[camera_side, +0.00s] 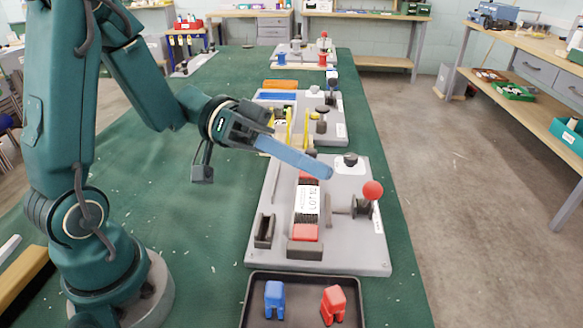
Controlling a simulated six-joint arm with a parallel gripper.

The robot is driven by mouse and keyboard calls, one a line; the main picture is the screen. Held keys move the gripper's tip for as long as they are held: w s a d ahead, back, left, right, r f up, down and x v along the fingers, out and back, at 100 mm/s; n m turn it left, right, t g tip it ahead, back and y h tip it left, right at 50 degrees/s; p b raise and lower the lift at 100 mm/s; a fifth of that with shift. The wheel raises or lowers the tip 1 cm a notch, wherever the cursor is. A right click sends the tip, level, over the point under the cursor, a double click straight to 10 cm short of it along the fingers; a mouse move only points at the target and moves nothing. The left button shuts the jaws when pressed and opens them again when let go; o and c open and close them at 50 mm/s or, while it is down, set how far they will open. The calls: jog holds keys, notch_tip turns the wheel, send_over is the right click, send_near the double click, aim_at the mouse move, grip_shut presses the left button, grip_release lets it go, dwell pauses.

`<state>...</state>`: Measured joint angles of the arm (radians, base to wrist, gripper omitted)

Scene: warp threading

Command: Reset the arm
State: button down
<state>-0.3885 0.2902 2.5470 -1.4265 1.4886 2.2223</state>
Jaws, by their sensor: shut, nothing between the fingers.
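My gripper (322,171) is in the middle of the picture, above the nearest grey fixture board (345,250). Its long light-blue end slants down to the right and is shut, with nothing seen held in it. It is over the far part of the board, just left of a dark round knob (350,159). The board carries a red block with a white printed label (307,204) and a lever with a red ball (373,190) to the right. The exact height of my gripper above the board cannot be told.
A black tray (257,318) with a blue piece (274,298) and a red piece (333,304) lies at the front. More fixture boards (335,131) stand behind along the green table (190,230). A workbench (535,65) is at the right, across clear floor.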

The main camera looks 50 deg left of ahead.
jog(key=s+d+f+m+g+y, duration=0.25)
jog(key=s+g+y, duration=0.35)
jog(key=s, duration=0.6)
jog(key=w+a+f+n+t+y, duration=0.1)
jog(key=w+a+n+t+y, duration=0.1)
jog(key=a+n+t+y, duration=0.5)
jog(key=a+n+y, duration=0.3)
jog(key=a, duration=0.1)
jog(key=shift+w+a, duration=0.35)
jog(key=shift+w, duration=0.05)
